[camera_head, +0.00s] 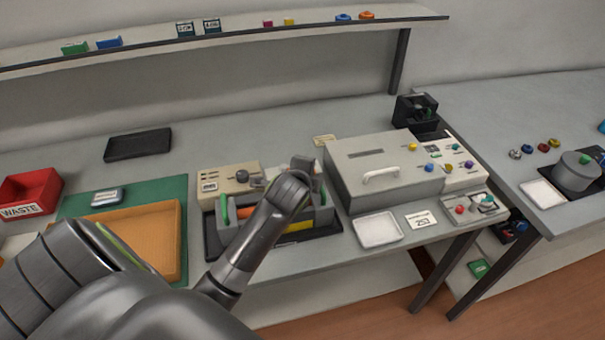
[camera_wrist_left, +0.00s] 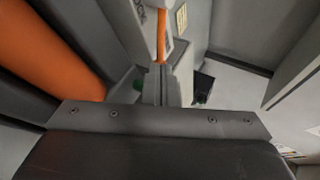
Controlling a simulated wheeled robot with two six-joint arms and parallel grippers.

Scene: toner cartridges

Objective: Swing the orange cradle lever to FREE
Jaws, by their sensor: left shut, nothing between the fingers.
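The cradle (camera_head: 228,234) is a grey block with green ends on a dark base at the middle of the bench, partly hidden by my left arm. In the left wrist view a narrow orange lever (camera_wrist_left: 162,48) stands just beyond the fingertips, beside a pale plate with partly cut-off dark lettering. My left gripper (camera_wrist_left: 161,84) is shut and empty, its tips close to the lever's lower end; I cannot tell whether they touch. In the head view my wrist hides the fingers and the lever. My right gripper is in neither view.
A large orange cylinder (camera_wrist_left: 55,50) lies close on the left in the wrist view. A beige control box (camera_head: 228,179) stands behind the cradle, and a grey machine (camera_head: 383,172) with a white handle stands right. An orange tray (camera_head: 168,231) is left; a white tray (camera_head: 378,230) is front right.

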